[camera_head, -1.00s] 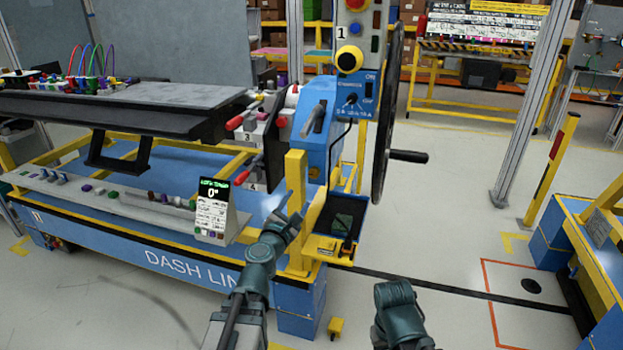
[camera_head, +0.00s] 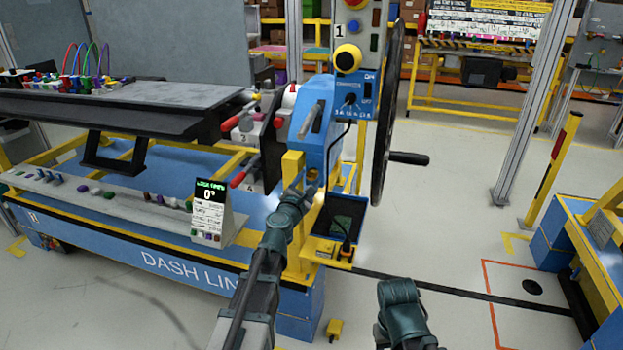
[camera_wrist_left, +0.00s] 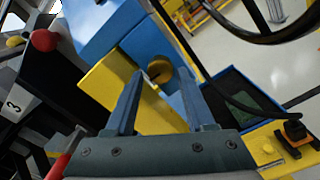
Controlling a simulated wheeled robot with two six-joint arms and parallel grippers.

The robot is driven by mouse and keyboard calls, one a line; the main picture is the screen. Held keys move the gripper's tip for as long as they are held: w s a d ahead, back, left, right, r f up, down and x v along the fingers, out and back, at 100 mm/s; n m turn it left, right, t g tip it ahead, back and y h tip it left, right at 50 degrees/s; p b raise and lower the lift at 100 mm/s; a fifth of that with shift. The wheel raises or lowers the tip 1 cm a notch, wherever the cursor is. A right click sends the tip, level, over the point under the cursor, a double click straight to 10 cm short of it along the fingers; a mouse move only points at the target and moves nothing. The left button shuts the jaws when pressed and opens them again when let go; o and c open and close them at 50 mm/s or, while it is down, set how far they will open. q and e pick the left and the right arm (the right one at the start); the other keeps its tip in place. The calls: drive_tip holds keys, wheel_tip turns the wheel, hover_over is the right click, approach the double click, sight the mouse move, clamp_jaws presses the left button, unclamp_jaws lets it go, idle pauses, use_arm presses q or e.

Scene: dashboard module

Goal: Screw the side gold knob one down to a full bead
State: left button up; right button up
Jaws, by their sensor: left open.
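The side gold knob (camera_wrist_left: 158,70) is a small round gold piece on the side of the blue housing (camera_head: 318,130), above a yellow block. In the left wrist view it appears between the fingertips of my left gripper (camera_wrist_left: 160,76), which is open. The fingers point at the knob; I cannot tell if they reach around it. In the head view my left gripper (camera_head: 303,194) is just below the housing, by the yellow post (camera_head: 293,170), and the knob (camera_head: 312,175) shows small beyond it. Of my right arm only a dark link shows at the bottom.
A large black handwheel (camera_head: 387,120) stands right of the housing. A dark-screened yellow tray (camera_head: 325,250) sits below right. Red-handled levers (camera_head: 240,118) are at left. The floor to the right is mostly clear.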

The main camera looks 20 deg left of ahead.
use_arm(q)
drive_tip(key=shift+w, duration=0.6)
clamp_jaws()
drive_tip(key=shift+m, duration=0.3)
